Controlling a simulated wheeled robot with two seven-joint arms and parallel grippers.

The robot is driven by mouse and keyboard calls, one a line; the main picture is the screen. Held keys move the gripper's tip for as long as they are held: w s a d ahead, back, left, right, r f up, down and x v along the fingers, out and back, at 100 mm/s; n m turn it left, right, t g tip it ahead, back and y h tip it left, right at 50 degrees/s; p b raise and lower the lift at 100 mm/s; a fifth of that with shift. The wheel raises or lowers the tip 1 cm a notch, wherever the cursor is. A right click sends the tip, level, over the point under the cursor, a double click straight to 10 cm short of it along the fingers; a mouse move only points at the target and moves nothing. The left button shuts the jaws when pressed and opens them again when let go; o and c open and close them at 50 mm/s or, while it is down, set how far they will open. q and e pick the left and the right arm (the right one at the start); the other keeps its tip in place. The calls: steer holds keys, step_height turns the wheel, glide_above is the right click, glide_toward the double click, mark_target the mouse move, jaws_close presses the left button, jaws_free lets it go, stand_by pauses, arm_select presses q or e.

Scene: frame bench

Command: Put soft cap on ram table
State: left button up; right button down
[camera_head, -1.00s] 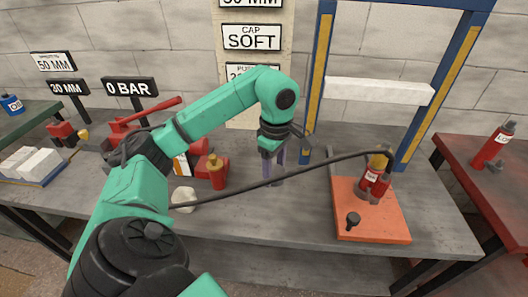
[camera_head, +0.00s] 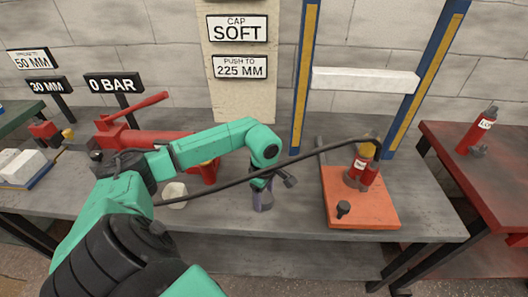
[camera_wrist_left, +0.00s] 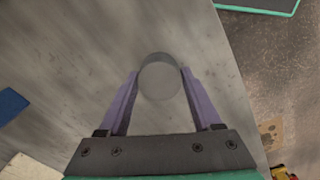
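A grey round piece (camera_wrist_left: 160,80), which may be the soft cap, sits between the two purple fingers of my left gripper (camera_wrist_left: 160,73) in the left wrist view. Both fingertips are very close to its sides; I cannot tell whether they press on it. In the head view my left gripper (camera_head: 263,199) points down low over the bench, and the piece is not clearly seen there. An orange plate (camera_head: 375,209), probably the ram table, lies to the right, apart from the gripper. A red cylinder with a yellow top (camera_head: 361,166) stands on it. My right gripper is not in view.
A dark knob (camera_head: 343,208) stands on the plate's front. A blue frame with a white crossbar (camera_head: 364,81) rises behind. A pale lump (camera_head: 174,194) and a red pump (camera_head: 150,140) are at left.

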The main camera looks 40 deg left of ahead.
mark_target(264, 197)
arm_select(q)
steer(key=shift+o, duration=0.9)
steer(key=shift+r+p, duration=0.25)
steer(key=shift+p, duration=0.05)
steer(key=shift+r, duration=0.35)
step_height(264, 197, up, 11)
steer(key=b, duration=0.1)
